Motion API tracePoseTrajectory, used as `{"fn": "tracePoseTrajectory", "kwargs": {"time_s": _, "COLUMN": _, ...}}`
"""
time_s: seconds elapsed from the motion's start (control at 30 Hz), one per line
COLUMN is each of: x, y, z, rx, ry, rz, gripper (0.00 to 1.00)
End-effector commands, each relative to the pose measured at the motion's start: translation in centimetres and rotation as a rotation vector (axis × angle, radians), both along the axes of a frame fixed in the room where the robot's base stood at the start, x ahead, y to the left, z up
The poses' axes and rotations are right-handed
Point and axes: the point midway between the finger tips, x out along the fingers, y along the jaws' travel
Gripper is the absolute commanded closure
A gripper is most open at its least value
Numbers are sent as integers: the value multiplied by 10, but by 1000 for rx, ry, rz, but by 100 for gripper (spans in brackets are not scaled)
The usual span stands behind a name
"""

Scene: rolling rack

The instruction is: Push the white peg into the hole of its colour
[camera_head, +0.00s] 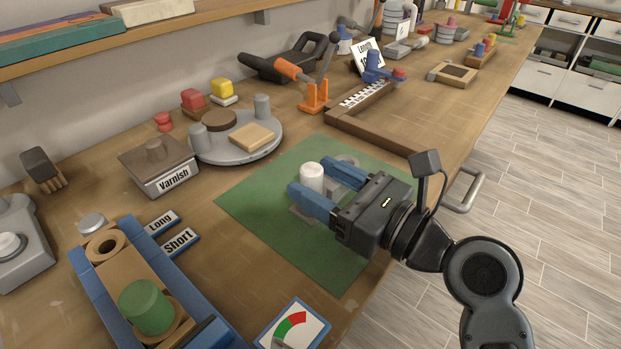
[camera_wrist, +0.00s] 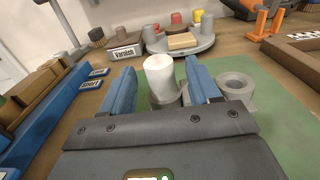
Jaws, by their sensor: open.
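The white peg (camera_head: 312,177) stands upright on the green mat area, between the blue fingers of my gripper (camera_head: 310,180). In the wrist view the white peg (camera_wrist: 160,77) shows gaps to both fingers, so my gripper (camera_wrist: 160,82) is open around it. Grey material shows behind the peg's lower part; whether the peg sits in a socket there is hidden. A grey cylinder with a round opening (camera_wrist: 236,83) stands just right of the right finger. In the head view this grey cylinder (camera_head: 347,161) is partly hidden behind the far finger. No white-coloured hole is clearly visible.
The green mat (camera_head: 249,203) is otherwise mostly clear. A Varnish box (camera_head: 152,182) and a grey round tray (camera_head: 243,155) stand behind it. A blue-framed holder (camera_head: 90,275) with a green cylinder is front left, a gauge card (camera_head: 285,330) in front, a wooden frame (camera_head: 378,130) beyond.

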Motion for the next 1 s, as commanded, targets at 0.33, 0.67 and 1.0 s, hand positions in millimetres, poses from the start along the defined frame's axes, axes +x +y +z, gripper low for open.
{"fn": "tracePoseTrajectory", "kwargs": {"time_s": 0.33, "x": 13, "y": 17, "z": -1, "rx": -2, "ry": 0, "rz": -1, "gripper": 39}}
{"fn": "tracePoseTrajectory", "kwargs": {"time_s": 0.67, "x": 13, "y": 16, "z": -1, "rx": -1, "ry": 0, "rz": -1, "gripper": 66}}
{"fn": "tracePoseTrajectory", "kwargs": {"time_s": 1.0, "x": 13, "y": 16, "z": 0, "rx": -1, "ry": 0, "rz": -1, "gripper": 92}}
